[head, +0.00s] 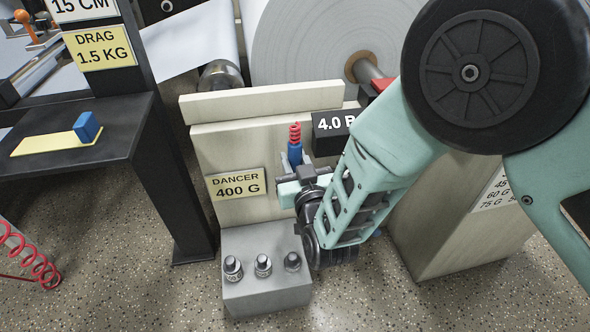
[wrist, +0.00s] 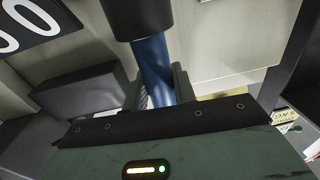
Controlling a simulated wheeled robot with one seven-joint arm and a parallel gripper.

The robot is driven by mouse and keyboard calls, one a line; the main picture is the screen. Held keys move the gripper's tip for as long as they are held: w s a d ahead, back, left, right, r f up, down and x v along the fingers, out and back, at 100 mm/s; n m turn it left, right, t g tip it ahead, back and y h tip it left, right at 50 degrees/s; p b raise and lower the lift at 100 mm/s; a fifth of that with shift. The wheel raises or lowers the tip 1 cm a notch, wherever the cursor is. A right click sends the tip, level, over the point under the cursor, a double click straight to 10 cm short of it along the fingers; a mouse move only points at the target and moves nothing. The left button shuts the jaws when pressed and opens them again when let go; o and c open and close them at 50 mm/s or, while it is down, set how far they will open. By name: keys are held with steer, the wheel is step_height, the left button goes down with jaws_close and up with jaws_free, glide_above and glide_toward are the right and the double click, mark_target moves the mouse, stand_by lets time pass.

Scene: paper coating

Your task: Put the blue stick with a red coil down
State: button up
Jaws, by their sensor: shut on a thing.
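The blue stick with a red coil (head: 294,153) stands about upright in the head view, in front of a cream panel, with the red coil on top. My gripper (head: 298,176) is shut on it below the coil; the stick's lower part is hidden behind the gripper. In the wrist view the blue shaft (wrist: 153,66) runs between the two dark fingers of my gripper (wrist: 160,88). A thick black cylinder (wrist: 138,16) sits at the near end of the shaft. I cannot tell whether the stick touches anything else.
A grey block (head: 268,275) with several metal weights stands below my gripper. The cream panel bears a "DANCER 400 G" label (head: 236,185), and a black box (head: 328,124) is just right of the stick. A black table (head: 125,125) at left holds a yellow strip and blue block.

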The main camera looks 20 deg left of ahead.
steer(key=shift+f, duration=0.4)
steer(key=shift+f, duration=0.2)
steer(key=o, duration=1)
steer(key=shift+r, duration=0.1)
steer(key=shift+r, duration=0.15)
steer(key=p+v, duration=0.4)
steer(key=v, duration=0.8)
